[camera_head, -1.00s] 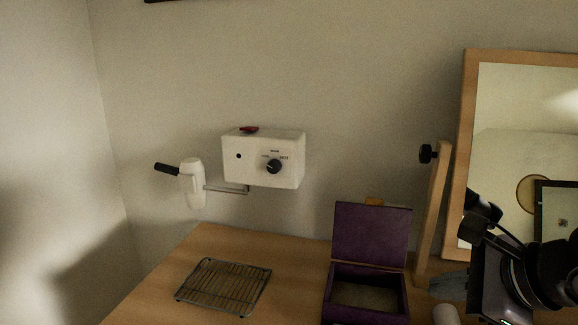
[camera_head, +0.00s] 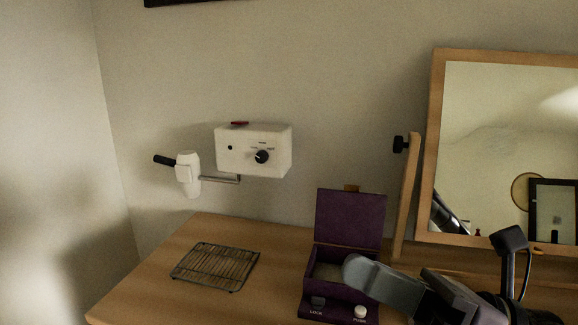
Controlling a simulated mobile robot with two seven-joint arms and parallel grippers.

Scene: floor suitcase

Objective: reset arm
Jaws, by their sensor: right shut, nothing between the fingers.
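My right gripper (camera_head: 352,268) reaches in from the lower right. Its grey fingers are shut and empty, and they show in front of the right part of an open purple box (camera_head: 340,304). They hide part of the box's inside; I cannot tell whether they touch it. My left gripper is not in view.
The box's raised lid (camera_head: 349,219) stands at the back. A wire rack (camera_head: 215,266) lies left on the wooden table (camera_head: 150,282). A white wall unit (camera_head: 253,150) with a dryer (camera_head: 187,173) hangs above. A wood-framed mirror (camera_head: 490,150) stands right.

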